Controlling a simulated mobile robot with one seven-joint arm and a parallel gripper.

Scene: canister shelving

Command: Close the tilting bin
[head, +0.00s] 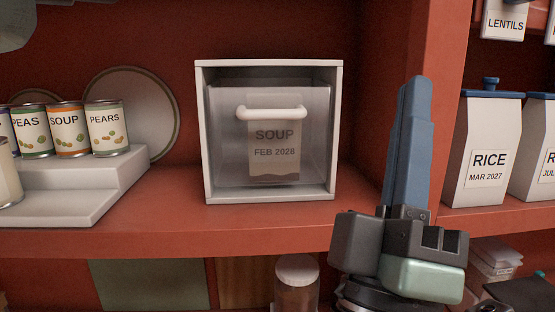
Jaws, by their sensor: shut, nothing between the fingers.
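The tilting bin (222,175) is a clear front with a white bar handle (271,113), set in a white box frame (201,130) on the red shelf. A label reading "SOUP FEB 2028" shows through or on its front. The bin front looks upright and sits within the frame, with a dark gap above its top edge; I cannot tell whether it is fully flush. My gripper (415,85) is to the right of the bin, pointing up, with its blue fingers together and empty. It appears apart from the bin and handle.
A white stepped riser (60,207) with several cans, such as a pears can (107,128), stands at the left before round plates. A rice canister (484,150) stands at the right beyond a red upright (440,60). A jar (297,284) is below the shelf.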

